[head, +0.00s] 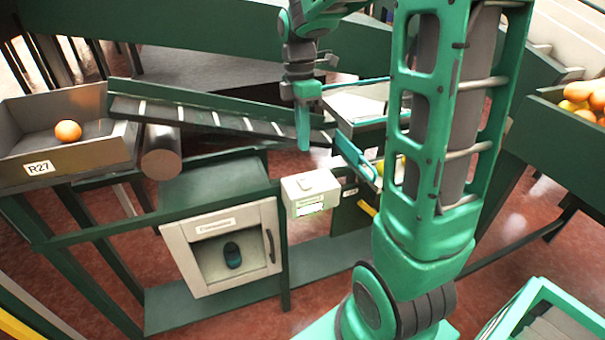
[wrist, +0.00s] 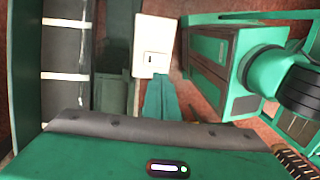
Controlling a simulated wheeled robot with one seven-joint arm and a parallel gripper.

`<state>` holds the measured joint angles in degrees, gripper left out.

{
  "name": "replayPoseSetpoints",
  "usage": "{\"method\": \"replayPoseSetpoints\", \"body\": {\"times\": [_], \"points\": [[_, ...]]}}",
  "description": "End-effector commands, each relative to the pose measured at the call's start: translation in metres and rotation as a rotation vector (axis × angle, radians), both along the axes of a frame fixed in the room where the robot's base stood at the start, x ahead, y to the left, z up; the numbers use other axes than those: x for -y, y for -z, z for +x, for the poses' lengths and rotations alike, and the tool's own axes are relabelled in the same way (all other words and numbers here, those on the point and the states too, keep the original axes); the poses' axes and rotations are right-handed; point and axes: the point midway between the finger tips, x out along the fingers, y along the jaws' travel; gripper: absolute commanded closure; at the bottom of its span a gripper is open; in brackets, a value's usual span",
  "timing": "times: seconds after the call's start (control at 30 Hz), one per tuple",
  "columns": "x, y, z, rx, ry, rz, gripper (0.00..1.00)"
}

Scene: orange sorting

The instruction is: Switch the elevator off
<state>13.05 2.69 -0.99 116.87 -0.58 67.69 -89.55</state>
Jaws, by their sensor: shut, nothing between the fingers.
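The cream switch box (head: 310,188) is fixed to the green frame, with a small switch on its top and a green-and-white label on its front. In the wrist view the box (wrist: 154,45) shows with its small switch, whose on or off position I cannot tell. My gripper (head: 303,142) is shut and empty, pointing down above and slightly behind the box, apart from it in the head view. In the wrist view its teal fingers (wrist: 161,98) appear just below the box. The inclined dark belt with white cleats (head: 200,117), which seems to be the elevator, runs behind.
A grey bin (head: 95,150) labelled R27 holds one orange (head: 68,131). A cabinet (head: 178,245) with a clear door holds a dark object. A bin (head: 545,125) of several oranges stands at right. A green crate (head: 535,292) is at lower right.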

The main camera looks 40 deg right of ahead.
Motion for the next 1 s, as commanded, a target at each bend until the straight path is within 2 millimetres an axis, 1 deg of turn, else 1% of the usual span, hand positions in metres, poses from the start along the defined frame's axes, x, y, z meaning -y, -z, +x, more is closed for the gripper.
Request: {"method": "replayPoseSetpoints", "body": {"times": [0.03,0.3,0.5,0.7,1.0], "points": [[0.0,0.011,-0.002,-0.005,0.0,0.001,1.0],[-0.002,0.061,-0.009,-0.005,0.001,0.001,1.0],[-0.003,0.089,-0.014,-0.005,0.002,0.001,1.0],[-0.003,0.102,-0.015,-0.001,0.001,0.0,1.0],[-0.003,0.104,-0.015,-0.001,0.001,0.0,1.0]]}}
